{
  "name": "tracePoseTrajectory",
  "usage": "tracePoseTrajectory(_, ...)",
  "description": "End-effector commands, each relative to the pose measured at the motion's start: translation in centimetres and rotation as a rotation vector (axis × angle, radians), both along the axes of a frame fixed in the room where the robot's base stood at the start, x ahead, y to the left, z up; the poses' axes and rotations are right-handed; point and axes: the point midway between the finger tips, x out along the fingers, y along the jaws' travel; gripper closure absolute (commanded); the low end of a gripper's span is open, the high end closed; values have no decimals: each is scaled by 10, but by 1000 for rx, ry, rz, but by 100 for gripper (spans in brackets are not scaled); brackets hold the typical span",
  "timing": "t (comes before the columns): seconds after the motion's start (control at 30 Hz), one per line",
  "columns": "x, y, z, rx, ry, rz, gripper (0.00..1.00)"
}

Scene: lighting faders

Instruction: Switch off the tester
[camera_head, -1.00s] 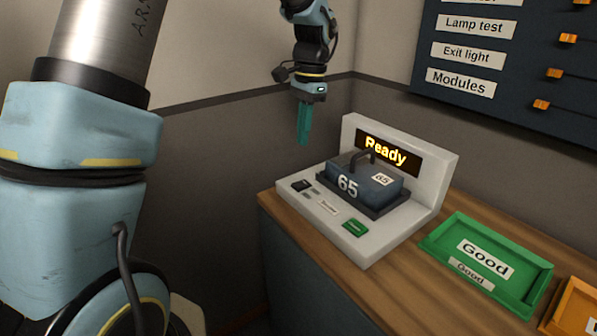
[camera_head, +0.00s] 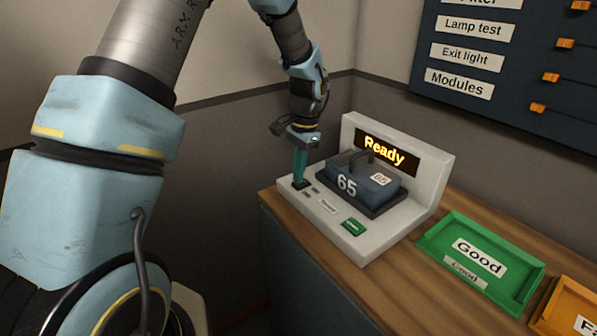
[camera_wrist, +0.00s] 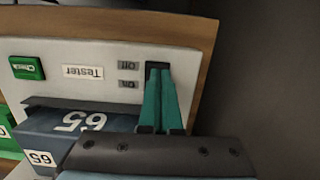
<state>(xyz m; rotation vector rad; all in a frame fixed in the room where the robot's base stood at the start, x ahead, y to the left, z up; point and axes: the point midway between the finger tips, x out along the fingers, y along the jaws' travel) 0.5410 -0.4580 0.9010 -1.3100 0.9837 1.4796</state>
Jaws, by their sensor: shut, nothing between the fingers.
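The tester (camera_head: 365,243) is a pale grey unit on the wooden counter, and its lit display (camera_head: 382,153) reads "Ready". A dark blue module (camera_head: 368,187) marked 65 sits on it. At the tester's left front corner is a black switch (camera_wrist: 158,67), with "Off" and "On" labels (camera_wrist: 129,75) beside it in the wrist view. My gripper (camera_head: 299,184) is shut and empty, its teal fingers pointing down at the switch. The fingertips cover part of the switch; I cannot tell whether they touch it or which way it is set.
A green "Check" button (camera_head: 353,227) is on the tester's front. A green "Good" tray (camera_head: 480,262) and an orange tray (camera_head: 572,308) lie to the right on the counter. A dark fader panel (camera_head: 510,70) is on the wall above.

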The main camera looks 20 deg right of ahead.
Motion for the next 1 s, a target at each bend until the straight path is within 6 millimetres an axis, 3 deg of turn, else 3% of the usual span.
tracePoseTrajectory(0.37,-1,2,-5,0,2,0,100)
tracePoseTrajectory(1.0,4,-14,-2,0,1,0,100)
